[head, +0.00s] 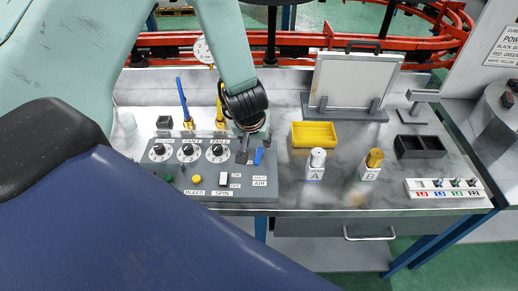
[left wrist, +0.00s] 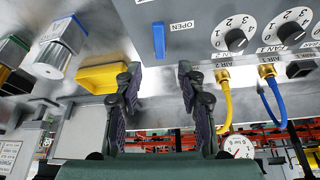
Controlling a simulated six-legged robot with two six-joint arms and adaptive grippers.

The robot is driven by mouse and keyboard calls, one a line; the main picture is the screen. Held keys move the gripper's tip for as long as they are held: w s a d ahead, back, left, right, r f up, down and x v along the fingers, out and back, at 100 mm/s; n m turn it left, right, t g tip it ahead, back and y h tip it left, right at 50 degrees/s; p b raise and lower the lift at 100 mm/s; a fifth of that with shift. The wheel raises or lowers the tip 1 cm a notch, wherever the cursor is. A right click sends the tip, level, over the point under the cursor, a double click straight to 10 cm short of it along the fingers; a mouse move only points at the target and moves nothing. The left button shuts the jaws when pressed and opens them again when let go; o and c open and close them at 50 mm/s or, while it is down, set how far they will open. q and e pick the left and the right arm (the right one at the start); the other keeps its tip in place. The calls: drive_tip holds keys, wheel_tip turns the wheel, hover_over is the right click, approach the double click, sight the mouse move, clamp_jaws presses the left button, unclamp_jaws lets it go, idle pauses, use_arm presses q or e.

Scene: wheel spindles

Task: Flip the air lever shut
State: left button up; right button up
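The air lever is a small blue handle (head: 258,156) at the right end of the grey control panel (head: 210,190), above the AIR label. In the left wrist view the blue lever (left wrist: 158,40) stands out from the panel face near the OPEN label. My left gripper (head: 246,150) is over the panel's right part, close to the lever, its fingers partly hidden in the head view. In the left wrist view the left gripper (left wrist: 158,82) is open and empty, and the lever shows beyond and between its fingertips, apparently apart from them. My right gripper is not in view.
The panel also has several dials, a white spin switch (head: 223,179) and a yellow button (head: 197,179). Yellow and blue air hoses rise behind it. A yellow tray (head: 314,134) and spindle A (head: 317,160) stand to the right. Bare bench lies between them and the panel.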

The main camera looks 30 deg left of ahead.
sight(258, 154)
use_arm(q)
drive_tip(key=b+x, duration=0.1)
drive_tip(key=x, duration=0.6)
drive_tip(key=shift+w+f+b, duration=0.1)
drive_tip(key=shift+f+b, duration=0.05)
drive_tip(key=shift+b, duration=0.25)
drive_tip(key=shift+f, duration=0.2)
drive_tip(key=shift+a, duration=0.1)
drive_tip(key=shift+s+r, duration=0.25)
drive_tip(key=shift+s, duration=0.1)
drive_tip(key=shift+w+f, duration=0.1)
drive_tip(key=shift+w, duration=0.15)
drive_tip(key=shift+c, duration=0.9)
drive_tip(key=shift+w+f, duration=0.2)
drive_tip(key=shift+c, duration=1.4)
drive_tip(key=shift+s+r, duration=0.15)
drive_tip(key=shift+s, duration=0.05)
clamp_jaws()
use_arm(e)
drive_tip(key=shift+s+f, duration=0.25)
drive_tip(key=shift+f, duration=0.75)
